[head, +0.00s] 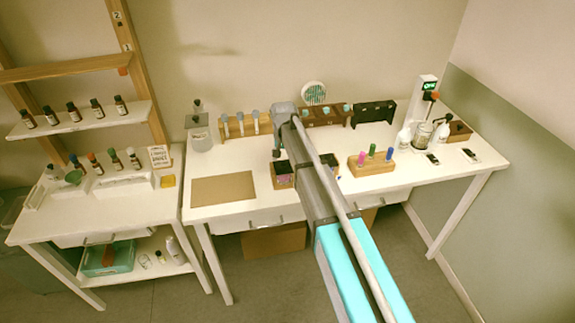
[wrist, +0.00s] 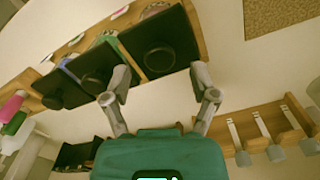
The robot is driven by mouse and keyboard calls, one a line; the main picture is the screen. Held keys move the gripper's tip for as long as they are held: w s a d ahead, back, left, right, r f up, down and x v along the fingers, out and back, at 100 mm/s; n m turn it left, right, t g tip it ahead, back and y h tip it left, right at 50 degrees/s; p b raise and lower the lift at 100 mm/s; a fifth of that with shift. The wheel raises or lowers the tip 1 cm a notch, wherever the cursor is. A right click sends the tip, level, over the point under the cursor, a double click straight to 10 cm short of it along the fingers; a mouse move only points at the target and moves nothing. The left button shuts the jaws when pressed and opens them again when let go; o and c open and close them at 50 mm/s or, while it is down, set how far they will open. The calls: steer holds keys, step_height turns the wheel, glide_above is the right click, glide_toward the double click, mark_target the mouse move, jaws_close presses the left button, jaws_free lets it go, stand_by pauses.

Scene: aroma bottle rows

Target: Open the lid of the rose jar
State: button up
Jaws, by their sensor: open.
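A wooden box with black lids (wrist: 160,42) shows at the top left of the wrist view. Each lid is a dark square with a round knob. Coloured patches show along the box's far side, and I cannot tell which jar is rose. The same box is partly hidden behind my arm in the head view (head: 283,182). My gripper (wrist: 160,82) is open and empty. Its two fingers are spread on either side of the nearest lid's edge, with no clear contact visible. In the head view my gripper (head: 277,153) points down above the table, just behind the box.
A brown mat (head: 223,188) lies left of the box. A wooden block with coloured vials (head: 371,163) stands to the right. Bare white tabletop (head: 222,165) lies behind the mat.

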steer(key=shift+f+b, duration=0.5)
steer(key=shift+f, duration=0.2)
jaws_close()
